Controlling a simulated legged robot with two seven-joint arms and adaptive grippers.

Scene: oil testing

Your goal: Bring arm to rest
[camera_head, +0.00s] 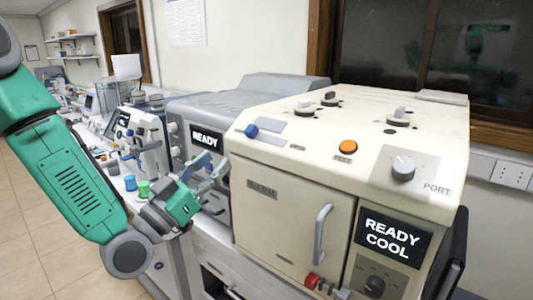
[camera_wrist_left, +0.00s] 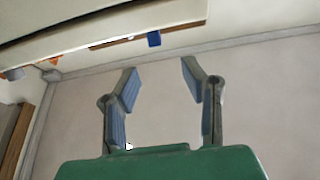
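My left arm (camera_head: 75,180) comes in from the left of the head view, green and grey. Its gripper (camera_head: 212,175) is in front of the grey machine, left of the cream machine. In the left wrist view the left gripper (camera_wrist_left: 160,85) has its two blue-padded fingers spread apart, with nothing between them. My right gripper does not show in either view.
The cream machine (camera_head: 290,200) has a "READY COOL" screen (camera_head: 388,238), a door handle (camera_head: 322,235), an orange button (camera_head: 348,147) and knobs. The grey machine (camera_head: 215,108) shows "READY". Small green (camera_head: 144,188) and blue (camera_head: 130,182) items stand on the bench. Open floor (camera_head: 25,230) lies at left.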

